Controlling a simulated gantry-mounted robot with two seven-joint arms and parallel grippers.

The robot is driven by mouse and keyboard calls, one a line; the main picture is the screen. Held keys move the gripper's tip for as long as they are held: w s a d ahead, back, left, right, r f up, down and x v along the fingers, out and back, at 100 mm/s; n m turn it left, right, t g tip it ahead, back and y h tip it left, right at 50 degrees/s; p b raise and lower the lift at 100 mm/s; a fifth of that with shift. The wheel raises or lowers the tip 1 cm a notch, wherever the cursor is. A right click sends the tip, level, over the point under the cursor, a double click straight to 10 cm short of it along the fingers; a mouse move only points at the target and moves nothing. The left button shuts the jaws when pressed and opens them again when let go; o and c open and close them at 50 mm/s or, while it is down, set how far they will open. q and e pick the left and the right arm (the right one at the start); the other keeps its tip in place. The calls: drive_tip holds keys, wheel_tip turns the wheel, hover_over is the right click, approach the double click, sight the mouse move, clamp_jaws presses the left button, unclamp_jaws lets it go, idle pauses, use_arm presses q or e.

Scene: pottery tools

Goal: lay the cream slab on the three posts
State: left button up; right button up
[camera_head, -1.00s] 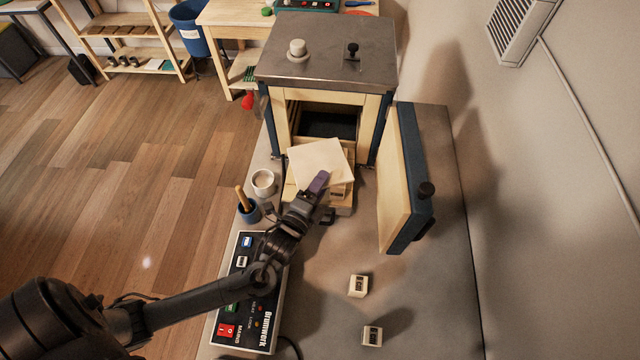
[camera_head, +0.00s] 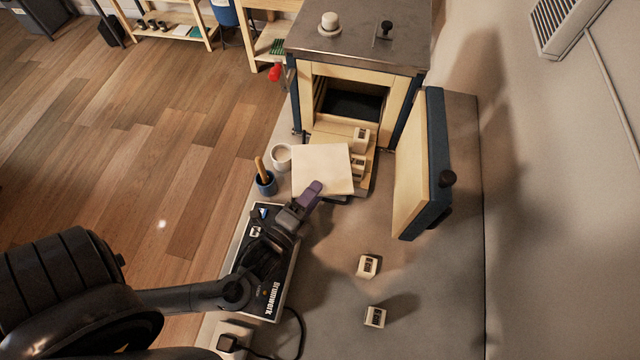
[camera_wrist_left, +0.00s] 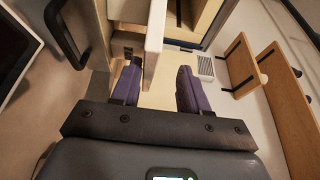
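The cream slab (camera_head: 322,169) is a thin square plate in front of the open kiln, in the head view. My left gripper (camera_head: 312,190) has its purple fingers at the slab's near edge and is shut on it. In the left wrist view the slab (camera_wrist_left: 155,40) shows edge-on between the fingers (camera_wrist_left: 160,85). Two pale posts, a far one (camera_head: 361,138) and a nearer one (camera_head: 357,162), stand on a cream board (camera_head: 330,133) at the kiln mouth, just right of the slab. The slab hides part of the board; a third post there is not visible. My right gripper is not in view.
The kiln (camera_head: 352,50) is open, its door (camera_head: 420,165) swung out right. Two similar blocks, one farther (camera_head: 368,265) and one nearer (camera_head: 375,316), sit on the grey table. A white cup (camera_head: 281,157), a blue pot (camera_head: 266,183) and a control box (camera_head: 270,290) line the left edge.

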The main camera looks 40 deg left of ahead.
use_arm(q)
drive_tip(key=shift+s+r, duration=0.1)
drive_tip(key=shift+s, duration=0.05)
drive_tip(key=o, duration=1.1)
drive_tip(key=shift+s, duration=0.1)
drive_tip(key=s, duration=0.3)
drive_tip(key=s+d, duration=0.1)
drive_tip(key=s, duration=0.6)
drive_tip(key=shift+s+d, duration=0.25)
drive_tip(key=shift+d, duration=0.1)
